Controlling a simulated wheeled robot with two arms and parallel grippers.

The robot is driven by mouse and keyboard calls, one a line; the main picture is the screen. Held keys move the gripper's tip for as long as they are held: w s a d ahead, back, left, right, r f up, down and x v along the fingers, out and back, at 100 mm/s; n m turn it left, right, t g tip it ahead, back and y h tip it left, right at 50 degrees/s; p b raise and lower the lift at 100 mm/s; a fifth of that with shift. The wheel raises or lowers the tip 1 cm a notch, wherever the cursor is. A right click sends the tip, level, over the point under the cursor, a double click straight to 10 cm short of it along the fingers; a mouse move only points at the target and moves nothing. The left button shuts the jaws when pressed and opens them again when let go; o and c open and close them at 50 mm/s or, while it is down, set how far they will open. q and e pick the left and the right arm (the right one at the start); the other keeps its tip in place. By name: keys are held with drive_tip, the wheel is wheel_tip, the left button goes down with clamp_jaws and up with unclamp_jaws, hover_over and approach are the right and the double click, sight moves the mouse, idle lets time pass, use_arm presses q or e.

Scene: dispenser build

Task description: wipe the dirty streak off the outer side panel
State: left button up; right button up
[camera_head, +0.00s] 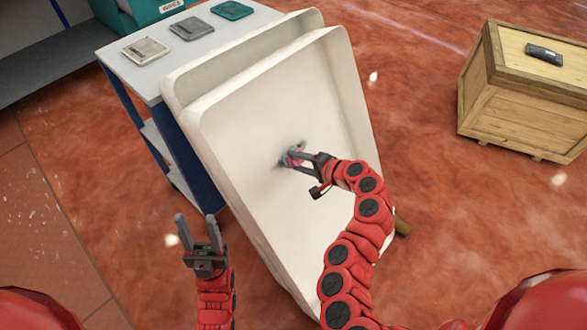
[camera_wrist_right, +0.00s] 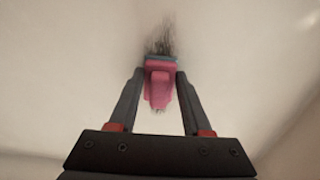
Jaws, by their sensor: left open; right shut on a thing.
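The outer side panel (camera_head: 255,120) is a large cream panel with a raised rim, leaning tilted in the middle of the head view. A dark streak (camera_wrist_right: 161,38) shows on it in the right wrist view, just beyond the pad. In the head view a small dark part of it shows around the gripper tips. My right gripper (camera_head: 297,160) is shut on a pink wiping tool (camera_wrist_right: 158,85) with a blue-grey edge. That edge appears to be at the panel, at the lower end of the streak. My left gripper (camera_head: 199,225) is open and empty, left of the panel's lower part.
A second cream panel (camera_head: 180,84) stands right behind. A blue-framed table (camera_head: 110,60) at the back left holds several flat boxes. A wooden crate (camera_head: 520,100) with a dark device (camera_head: 544,54) on top stands at the right. The reddish floor between is mostly clear.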

drive_tip(key=shift+w+d+f+b, duration=0.15)
drive_tip(key=shift+w+d+b, duration=1.65)
drive_tip(key=shift+w+d, duration=0.9)
drive_tip(key=shift+w, duration=0.35)
drive_tip(key=shift+s+a+r+p, duration=0.25)
drive_tip(key=shift+s+a+p, duration=0.15)
drive_tip(key=shift+a+p, duration=0.05)
drive_tip(key=shift+s+a+p, duration=2.05)
drive_tip(key=shift+s+a, duration=0.05)
drive_tip(key=shift+s, duration=0.2)
drive_tip(key=shift+s+a+f, duration=0.1)
drive_tip(key=shift+s+a, duration=0.1)
drive_tip(key=shift+s+a+p, duration=0.95)
drive_tip(key=shift+s+a, duration=0.05)
drive_tip(key=shift+s, duration=0.1)
drive_tip(key=shift+s+a, duration=0.35)
drive_tip(key=shift+s, duration=0.1)
drive_tip(key=shift+s+a+p, duration=0.95)
drive_tip(key=shift+s+p, duration=0.05)
drive_tip(key=shift+s, duration=0.05)
drive_tip(key=shift+s+a, duration=0.3)
drive_tip(key=shift+s, duration=0.1)
